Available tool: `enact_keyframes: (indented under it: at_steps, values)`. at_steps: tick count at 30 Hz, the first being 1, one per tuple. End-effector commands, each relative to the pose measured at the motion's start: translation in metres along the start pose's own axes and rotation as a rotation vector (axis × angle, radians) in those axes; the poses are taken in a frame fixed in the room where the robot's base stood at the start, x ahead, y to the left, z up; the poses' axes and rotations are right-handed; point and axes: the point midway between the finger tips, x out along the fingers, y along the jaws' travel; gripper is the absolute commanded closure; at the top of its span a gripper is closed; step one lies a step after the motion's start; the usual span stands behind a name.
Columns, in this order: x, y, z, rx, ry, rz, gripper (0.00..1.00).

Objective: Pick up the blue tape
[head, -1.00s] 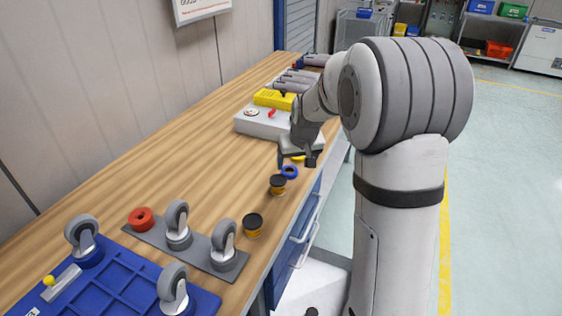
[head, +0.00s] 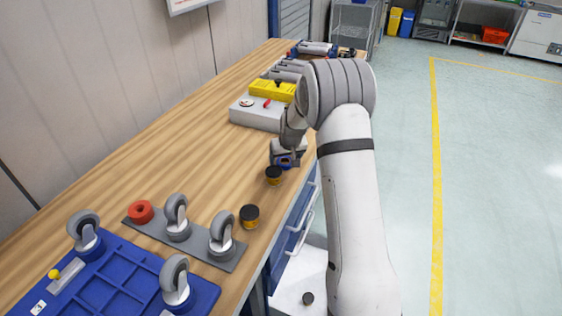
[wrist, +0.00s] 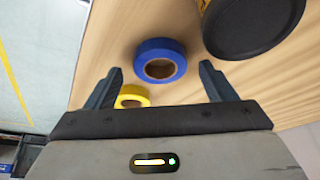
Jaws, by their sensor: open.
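The blue tape (wrist: 160,50) is a roll lying flat on the wooden bench in the wrist view, just beyond and between the two fingers. My gripper (wrist: 160,77) is open and empty, with the tape ahead of its fingertips and no contact that I can make out. In the head view my gripper (head: 286,163) is low over the bench near its right edge. The blue tape (head: 284,165) shows only in part there, mostly hidden by the gripper.
A yellow roll (wrist: 132,96) lies close to the blue tape, partly behind my gripper. A black-lidded container (wrist: 250,25) stands close on the right; it is also in the head view (head: 273,175). A second container (head: 249,216) and a grey box (head: 258,116) stand on the bench.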

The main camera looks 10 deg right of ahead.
Motion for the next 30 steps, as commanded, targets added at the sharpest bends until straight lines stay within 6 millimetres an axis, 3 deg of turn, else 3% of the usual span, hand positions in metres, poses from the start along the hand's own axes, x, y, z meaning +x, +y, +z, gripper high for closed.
enact_keyframes:
  at_steps: [4,11,27,30]
  values:
    - [0.0100,-0.0002,0.0004,-0.001,-0.001,0.000,0.23]
    - [0.0108,-0.0001,0.0003,0.000,0.000,0.000,0.23]
    - [0.0104,0.0003,0.0004,0.000,0.000,0.000,0.67]
    - [0.0103,0.0004,0.0003,0.000,0.000,0.000,0.71]
